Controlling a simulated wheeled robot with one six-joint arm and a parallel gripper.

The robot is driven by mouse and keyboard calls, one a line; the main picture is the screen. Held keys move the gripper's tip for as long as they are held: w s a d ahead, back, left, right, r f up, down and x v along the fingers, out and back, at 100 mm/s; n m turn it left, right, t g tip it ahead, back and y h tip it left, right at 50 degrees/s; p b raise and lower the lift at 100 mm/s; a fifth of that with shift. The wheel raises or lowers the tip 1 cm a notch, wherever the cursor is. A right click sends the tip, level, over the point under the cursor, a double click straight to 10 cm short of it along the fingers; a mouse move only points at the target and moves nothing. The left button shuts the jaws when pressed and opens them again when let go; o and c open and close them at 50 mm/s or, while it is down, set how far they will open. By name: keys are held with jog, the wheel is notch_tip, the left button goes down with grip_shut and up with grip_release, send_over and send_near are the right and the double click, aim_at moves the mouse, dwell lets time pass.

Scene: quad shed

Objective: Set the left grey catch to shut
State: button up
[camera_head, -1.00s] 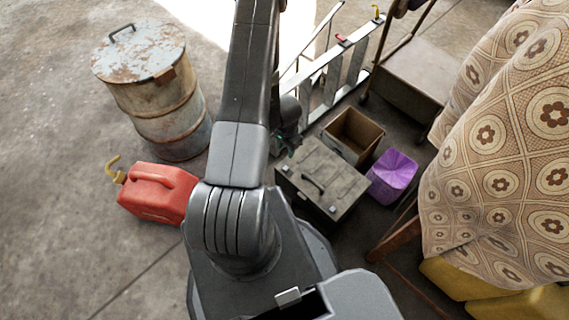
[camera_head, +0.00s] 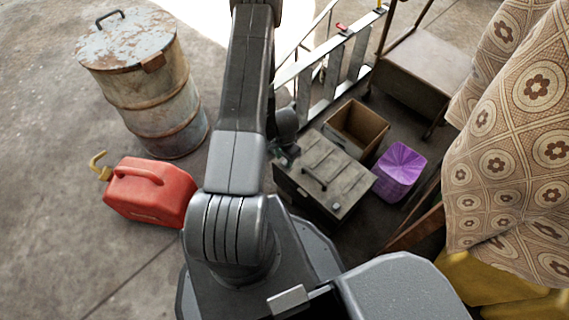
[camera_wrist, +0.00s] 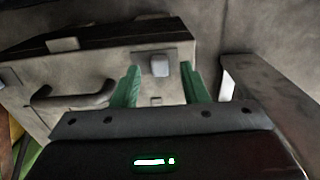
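A grey-green case (camera_head: 345,195) with a dark handle (camera_head: 313,180) lies on the floor right of my arm. In the wrist view the case (camera_wrist: 110,65) shows its handle (camera_wrist: 75,96) at left and a small grey catch (camera_wrist: 160,65) right of it. My gripper (camera_wrist: 160,84) is open, with one green finger on each side of this catch. I cannot tell whether the fingers touch it or how it is set. In the head view my gripper (camera_head: 287,152) is at the case's upper left edge, partly hidden by my arm. Another small light catch (camera_head: 335,206) is at the case's lower right.
An open cardboard box (camera_head: 357,128) and a purple bin (camera_head: 399,170) stand beside the case. A metal ladder (camera_head: 325,75) is behind it. A red fuel can (camera_head: 150,192) and a rusty drum (camera_head: 150,90) stand left. A cloth-covered table (camera_head: 510,160) is at right.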

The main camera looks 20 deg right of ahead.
jog(key=shift+f+b, duration=0.3)
jog(key=shift+f, duration=0.4)
